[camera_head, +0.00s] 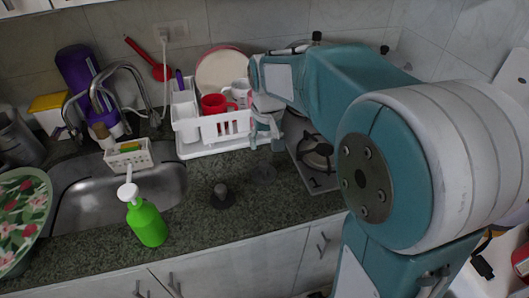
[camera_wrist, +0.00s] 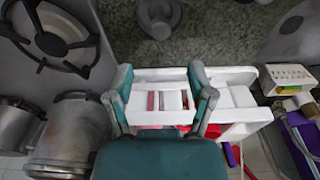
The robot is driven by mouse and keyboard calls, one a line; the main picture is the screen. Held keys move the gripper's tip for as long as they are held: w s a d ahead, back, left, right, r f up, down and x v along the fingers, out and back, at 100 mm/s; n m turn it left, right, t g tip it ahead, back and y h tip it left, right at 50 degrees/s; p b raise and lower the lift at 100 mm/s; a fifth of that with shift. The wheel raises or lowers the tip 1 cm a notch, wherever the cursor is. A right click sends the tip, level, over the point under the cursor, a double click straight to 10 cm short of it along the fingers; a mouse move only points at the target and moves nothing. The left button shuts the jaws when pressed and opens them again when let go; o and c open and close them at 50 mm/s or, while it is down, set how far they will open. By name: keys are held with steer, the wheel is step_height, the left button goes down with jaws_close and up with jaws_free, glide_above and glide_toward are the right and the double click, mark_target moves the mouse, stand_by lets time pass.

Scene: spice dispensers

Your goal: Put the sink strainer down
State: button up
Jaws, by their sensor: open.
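A round grey disc with a raised centre (camera_wrist: 158,16), which looks like the sink strainer, lies flat on the counter at the top of the wrist view.
The white dish rack (camera_head: 188,148) holds a red mug. The stove (camera_head: 322,184) is right, the sink (camera_head: 82,210) and green bottle (camera_head: 146,222) left. Bare counter surrounds the disc.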

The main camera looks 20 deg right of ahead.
steer(key=s+r+t, duration=0.2)
steer(key=s, duration=0.8)
steer(key=s+r+t, duration=0.2)
steer(key=s, duration=0.9)
steer(key=shift+r, duration=0.25)
